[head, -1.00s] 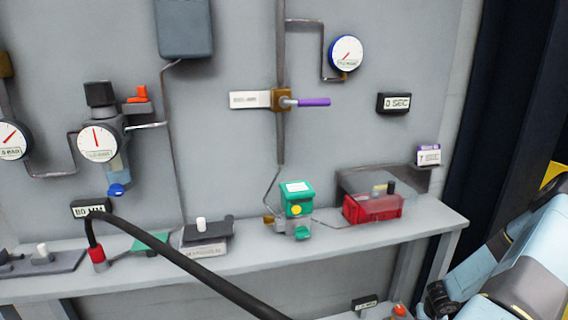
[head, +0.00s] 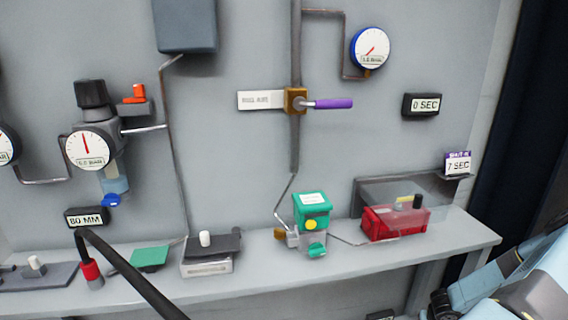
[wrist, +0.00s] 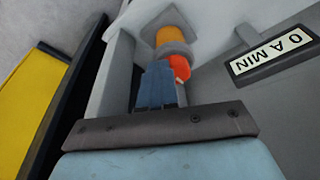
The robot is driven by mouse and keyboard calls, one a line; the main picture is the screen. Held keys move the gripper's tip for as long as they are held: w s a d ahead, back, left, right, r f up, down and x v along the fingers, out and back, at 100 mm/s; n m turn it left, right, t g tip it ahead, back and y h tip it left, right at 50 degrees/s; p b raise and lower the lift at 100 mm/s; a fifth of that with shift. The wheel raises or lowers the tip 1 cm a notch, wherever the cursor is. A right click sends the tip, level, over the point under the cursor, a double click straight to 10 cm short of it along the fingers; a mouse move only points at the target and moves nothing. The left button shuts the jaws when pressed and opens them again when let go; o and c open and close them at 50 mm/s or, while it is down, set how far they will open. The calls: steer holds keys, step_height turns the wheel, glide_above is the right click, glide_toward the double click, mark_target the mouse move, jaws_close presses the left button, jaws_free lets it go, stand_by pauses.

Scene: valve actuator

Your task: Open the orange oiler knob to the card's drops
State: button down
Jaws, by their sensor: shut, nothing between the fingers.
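In the wrist view an orange knob (wrist: 180,68) shows just beyond and right of my fingertips, beside a grey collar and an amber part (wrist: 170,36) that look like the oiler. My gripper (wrist: 158,68) is shut and empty, its blue fingers close to the knob. I cannot tell whether they touch it. In the head view only the top of a small plate (head: 381,315) shows at the bottom edge; the oiler and my gripper are out of that view. No drops card is readable.
A bench (head: 350,262) carries a green-topped unit (head: 311,210), a red box (head: 395,222) and a black hose (head: 130,272). The panel above holds a purple-handled valve (head: 326,104) and gauges. A yellow surface (wrist: 28,105) and dark edge lie left in the wrist view.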

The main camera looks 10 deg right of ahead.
step_height(320, 180, down, 2)
steer(key=shift+a+f, duration=0.1)
